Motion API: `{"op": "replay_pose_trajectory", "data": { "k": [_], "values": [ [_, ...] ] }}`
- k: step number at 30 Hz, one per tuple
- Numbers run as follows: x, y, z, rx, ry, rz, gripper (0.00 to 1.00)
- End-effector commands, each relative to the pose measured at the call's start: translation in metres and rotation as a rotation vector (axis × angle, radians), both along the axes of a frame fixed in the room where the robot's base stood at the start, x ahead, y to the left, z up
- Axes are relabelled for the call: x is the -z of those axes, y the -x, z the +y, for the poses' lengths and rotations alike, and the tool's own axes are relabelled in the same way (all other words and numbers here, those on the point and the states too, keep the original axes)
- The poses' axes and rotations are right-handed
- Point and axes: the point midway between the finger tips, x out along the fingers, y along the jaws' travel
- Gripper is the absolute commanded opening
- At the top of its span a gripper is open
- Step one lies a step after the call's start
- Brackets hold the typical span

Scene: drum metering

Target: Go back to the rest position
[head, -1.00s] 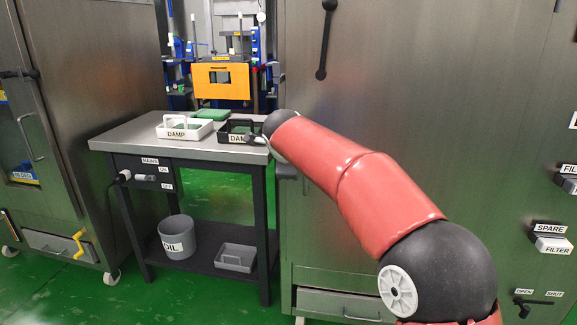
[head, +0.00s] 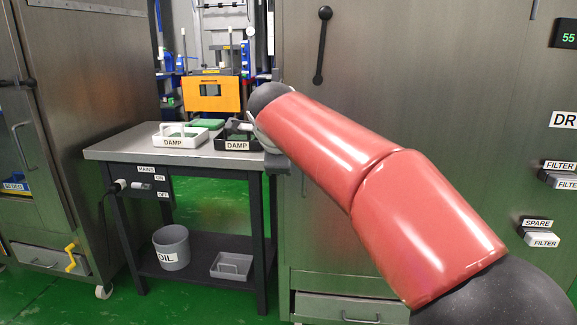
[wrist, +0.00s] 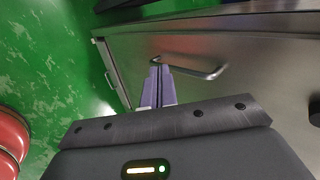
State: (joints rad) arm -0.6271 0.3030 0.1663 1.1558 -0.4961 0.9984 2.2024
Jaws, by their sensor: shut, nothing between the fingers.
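My gripper (wrist: 160,88) shows in the wrist view with its two pale purple fingers together and nothing between them. It points towards a steel front with a bar handle (wrist: 195,68), apart from it as far as I can tell. In the head view my red arm reaches left across the steel cabinet, its end beside the right end of the workbench (head: 110,152). The fingers are hidden there.
A white DAMP tray (head: 172,142) and a black DAMP tray (head: 237,146) stand on the bench, the black one close to my arm. An OIL bucket (head: 172,255) and a grey tray (head: 232,264) are on the shelf below. Green floor shows in front.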

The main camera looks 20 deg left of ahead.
Motion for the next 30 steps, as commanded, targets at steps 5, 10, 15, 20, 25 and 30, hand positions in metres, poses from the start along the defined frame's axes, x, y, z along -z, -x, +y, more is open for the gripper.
{"op": "replay_pose_trajectory", "data": {
  "k": [5,10,15,20,25,30],
  "values": [
    [-0.003,0.004,-0.005,-0.006,0.011,-0.001,0.0],
    [-0.003,0.017,-0.065,-0.092,0.162,-0.001,0.0],
    [0.017,0.061,-0.174,-0.284,0.436,0.031,0.0],
    [0.055,0.124,-0.264,-0.498,0.653,0.083,0.0],
    [0.111,0.203,-0.331,-0.734,0.817,0.124,0.0],
    [0.162,0.26,-0.359,-0.918,0.909,0.131,0.0]
  ]
}}
